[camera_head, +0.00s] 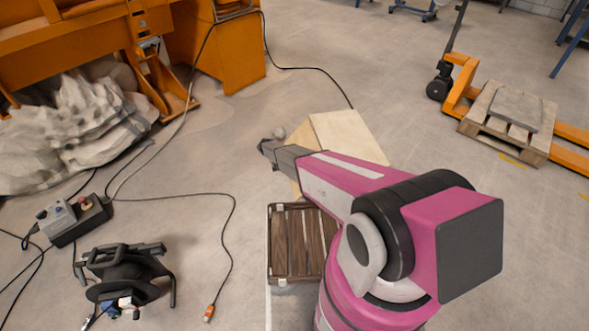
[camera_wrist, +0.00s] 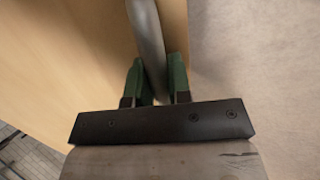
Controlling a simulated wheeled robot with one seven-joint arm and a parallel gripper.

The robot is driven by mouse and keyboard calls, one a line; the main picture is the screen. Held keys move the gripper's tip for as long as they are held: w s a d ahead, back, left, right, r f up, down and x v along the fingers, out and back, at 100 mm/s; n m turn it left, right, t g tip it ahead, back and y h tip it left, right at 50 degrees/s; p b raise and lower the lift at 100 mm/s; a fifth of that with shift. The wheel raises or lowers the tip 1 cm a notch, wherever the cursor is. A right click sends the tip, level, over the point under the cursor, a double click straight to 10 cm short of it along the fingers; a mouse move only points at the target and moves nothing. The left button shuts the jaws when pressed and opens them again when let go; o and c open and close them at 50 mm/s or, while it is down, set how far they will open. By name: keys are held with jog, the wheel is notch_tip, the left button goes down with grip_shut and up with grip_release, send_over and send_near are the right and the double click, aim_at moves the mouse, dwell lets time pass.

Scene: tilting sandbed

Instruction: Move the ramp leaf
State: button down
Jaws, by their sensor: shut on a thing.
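The ramp leaf looks to be the pale wooden panel (camera_head: 345,135) on the floor beyond my arm in the head view. My arm hides its near part. It fills the left of the wrist view (camera_wrist: 65,55). A smooth grey bar (camera_wrist: 148,35) runs along the panel there, near its right edge. My gripper (camera_wrist: 155,80) has its green fingers shut on this bar, one on each side. In the head view my gripper (camera_head: 268,150) is at the panel's left side, and its fingertips are hard to make out.
A slatted brown wooden crate (camera_head: 290,262) stands close, partly behind my arm. A cable reel (camera_head: 125,275) and a control box (camera_head: 75,218) lie left, with loose cables. Orange machinery (camera_head: 225,50) stands behind; a pallet truck with a pallet (camera_head: 510,120) is at right.

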jog(key=a+r+y, duration=0.2)
jog(key=r+y, duration=0.1)
jog(key=r, duration=0.4)
jog(key=a+r+y, duration=0.3)
jog(key=r, duration=0.5)
jog(key=shift+s+a+g+y, duration=0.15)
jog(key=shift+s+g+y, duration=0.15)
jog(key=shift+s, duration=0.05)
jog(key=c, duration=1.1)
grip_release()
jog(key=shift+o, duration=0.2)
notch_tip(320, 180, up, 11)
jog(key=w+a, duration=0.1)
jog(key=shift+w+f, duration=0.15)
jog(key=shift+w, duration=0.05)
